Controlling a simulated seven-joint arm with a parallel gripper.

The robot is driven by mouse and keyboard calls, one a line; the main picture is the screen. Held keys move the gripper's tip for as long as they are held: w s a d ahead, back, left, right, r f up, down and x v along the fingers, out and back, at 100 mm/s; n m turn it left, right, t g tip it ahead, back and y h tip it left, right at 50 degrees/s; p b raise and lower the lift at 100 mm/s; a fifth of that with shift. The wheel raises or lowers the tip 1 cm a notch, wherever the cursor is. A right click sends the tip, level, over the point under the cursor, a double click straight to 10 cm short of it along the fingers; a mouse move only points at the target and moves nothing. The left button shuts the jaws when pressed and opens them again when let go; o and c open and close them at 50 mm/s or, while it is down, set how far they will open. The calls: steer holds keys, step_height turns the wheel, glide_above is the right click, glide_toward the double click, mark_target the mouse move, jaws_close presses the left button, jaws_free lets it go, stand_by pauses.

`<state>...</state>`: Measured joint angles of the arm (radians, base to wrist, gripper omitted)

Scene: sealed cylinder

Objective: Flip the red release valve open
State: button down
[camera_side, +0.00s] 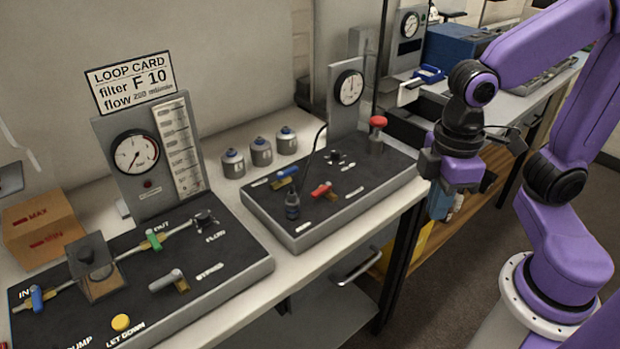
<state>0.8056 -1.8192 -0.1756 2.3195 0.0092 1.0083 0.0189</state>
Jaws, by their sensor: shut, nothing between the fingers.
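A small red valve lever (322,190) sits on the dark top of the right-hand panel (345,207), near its front middle, on a brass-coloured fitting. Its printed label is too small to read. My gripper (452,185) hangs in the air to the right of this panel, beyond its right end and well apart from the red lever. The gripper is shut and empty; its fingertips are hard to make out against the background.
A red-topped knob (378,122) stands at the panel's back right. A blue-handled valve (287,172) and a dark bottle (292,206) are left of the red lever. A gauge post (346,100) rises behind. The left panel (226,265) carries more valves and a gauge.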

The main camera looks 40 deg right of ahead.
steer(key=w+a+r+m, duration=0.25)
steer(key=w+a, duration=0.25)
steer(key=w, duration=0.5)
steer(key=m+g+h, duration=0.1)
steer(key=m+g, duration=0.2)
steer(key=m, duration=0.2)
glide_above(322, 190)
steer(key=w+a, duration=0.2)
steer(key=a, duration=0.4)
steer(key=w+d+f+m+g, duration=0.1)
steer(key=w+d+f+m, duration=0.2)
steer(key=w, duration=0.6)
steer(key=shift+d+f+y, duration=0.15)
steer(key=shift+d+y, duration=0.15)
steer(key=shift+d, duration=0.1)
steer(key=shift+f, duration=0.1)
steer(key=x, duration=1)
steer(key=shift+s, duration=0.15)
steer(key=shift+s+d, duration=0.1)
steer(key=shift+s, duration=0.4)
steer(key=shift+s+d, duration=0.1)
steer(key=shift+s, duration=1.25)
